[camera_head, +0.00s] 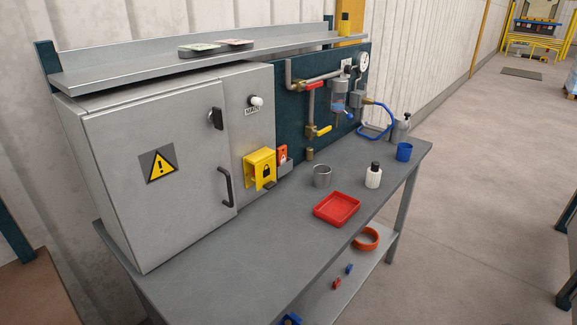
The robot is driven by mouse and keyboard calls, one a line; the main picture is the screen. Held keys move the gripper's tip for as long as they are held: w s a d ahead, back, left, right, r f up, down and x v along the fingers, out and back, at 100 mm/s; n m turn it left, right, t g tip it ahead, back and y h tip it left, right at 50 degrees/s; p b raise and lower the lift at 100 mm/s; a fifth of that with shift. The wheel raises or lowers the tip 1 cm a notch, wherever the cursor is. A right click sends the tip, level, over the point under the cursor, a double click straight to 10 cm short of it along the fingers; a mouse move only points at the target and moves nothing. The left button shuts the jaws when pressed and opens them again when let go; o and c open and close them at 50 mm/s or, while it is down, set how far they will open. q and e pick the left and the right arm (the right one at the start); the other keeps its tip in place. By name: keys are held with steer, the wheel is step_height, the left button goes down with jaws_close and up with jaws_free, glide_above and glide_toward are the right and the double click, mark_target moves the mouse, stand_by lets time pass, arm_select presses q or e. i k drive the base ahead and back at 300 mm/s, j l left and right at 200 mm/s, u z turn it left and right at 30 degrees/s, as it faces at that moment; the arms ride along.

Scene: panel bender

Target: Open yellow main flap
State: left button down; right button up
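The yellow flap (260,168) with a black padlock symbol sits on the front of the grey cabinet's narrow right section (248,85), low down, just above the bench top. It appears to be down, and what is behind it is hidden. A small red tag with a white mark (282,154) is right beside it. A round white knob (256,101) with a small label below it is higher on the same panel. Neither of my grippers is in view.
The cabinet door (190,180) is shut. The grey bench (235,255) carries a red tray (337,208), metal cup (322,176), white bottle (373,177) and blue cup (404,151). Pipes with valves (323,131) are at the back right. The bench top before the flap is clear.

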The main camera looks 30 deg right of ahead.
mark_target(264, 177)
steer(key=z, duration=0.95)
steer(key=l, duration=0.3)
steer(key=i+u, duration=0.05)
steer(key=i, duration=0.05)
